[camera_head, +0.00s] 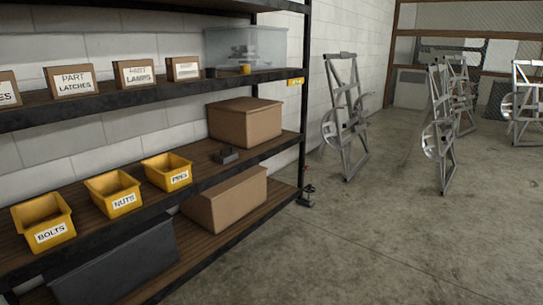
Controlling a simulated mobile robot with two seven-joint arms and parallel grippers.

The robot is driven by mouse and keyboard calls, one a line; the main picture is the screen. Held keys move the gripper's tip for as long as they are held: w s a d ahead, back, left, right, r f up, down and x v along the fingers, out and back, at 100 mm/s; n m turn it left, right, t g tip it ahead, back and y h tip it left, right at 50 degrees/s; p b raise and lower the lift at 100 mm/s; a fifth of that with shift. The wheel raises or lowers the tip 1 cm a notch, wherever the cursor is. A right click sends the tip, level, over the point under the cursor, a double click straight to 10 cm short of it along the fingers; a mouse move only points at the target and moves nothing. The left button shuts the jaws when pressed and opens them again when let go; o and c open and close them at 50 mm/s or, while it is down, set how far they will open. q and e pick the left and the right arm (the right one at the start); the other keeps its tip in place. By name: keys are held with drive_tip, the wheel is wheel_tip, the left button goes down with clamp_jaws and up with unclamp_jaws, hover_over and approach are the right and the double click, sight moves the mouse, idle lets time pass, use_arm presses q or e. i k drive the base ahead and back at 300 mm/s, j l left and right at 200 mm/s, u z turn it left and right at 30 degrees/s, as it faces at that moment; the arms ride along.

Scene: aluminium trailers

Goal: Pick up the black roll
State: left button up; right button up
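A small dark object (226,155) lies on the middle shelf, between the yellow PINS bin and the upper cardboard box. It looks blocky and low, and I cannot tell if it is the black roll. No other thing in view is clearly a black roll. Neither of my grippers is in view.
A metal shelving rack (150,206) stands along the left wall. Yellow bins (113,193), a cardboard box (246,122), a lower box (228,198) and a clear tub (262,47) stand on it. Aluminium frames (345,115) stand beyond. The concrete floor (390,240) is clear in front.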

sight(210, 72)
drive_tip(key=i+l, duration=0.1)
drive_tip(key=i, duration=0.45)
drive_tip(key=i+l+u, duration=0.15)
drive_tip(key=i, duration=0.4)
drive_tip(key=i+l, duration=0.2)
drive_tip(key=i, duration=0.35)
drive_tip(key=i+l+u, duration=0.1)
drive_tip(key=i, duration=0.45)
